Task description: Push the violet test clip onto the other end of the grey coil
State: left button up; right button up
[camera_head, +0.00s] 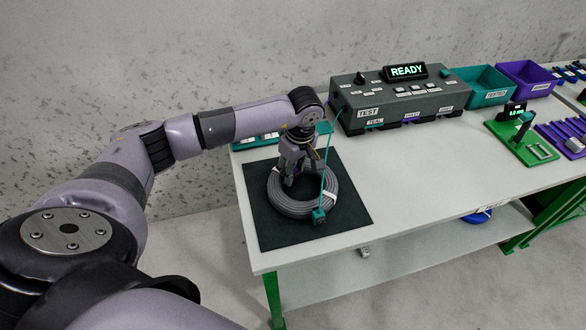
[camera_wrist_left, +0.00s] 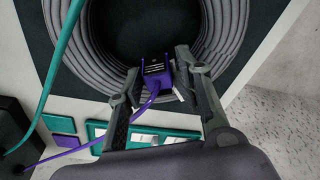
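The grey coil (camera_head: 290,207) lies on a dark mat at the left end of the table; in the left wrist view it fills the upper part (camera_wrist_left: 225,45). My left gripper (camera_head: 303,183) points down over the coil. In the left wrist view, the violet test clip (camera_wrist_left: 157,70) sits between my left fingertips (camera_wrist_left: 156,72), against the coil's inner edge, and its violet lead runs back beneath the wrist. The fingers look closed on it. I cannot tell whether it is seated on a cable end. A teal clip (camera_head: 319,215) is at the coil's front, its lead rising from it.
The dark mat (camera_head: 258,232) lies near the table's front edge. A grey tester (camera_head: 400,100) reading READY stands behind. Teal (camera_head: 485,90) and violet (camera_head: 527,80) bins and a green stand (camera_head: 522,143) are further right. The table's middle is clear.

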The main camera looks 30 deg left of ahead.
pick_arm(q)
jog(key=o, duration=0.5)
jog(key=shift+w, duration=0.1)
jog(key=shift+r+p, duration=2.1)
jog(key=shift+r, duration=1.45)
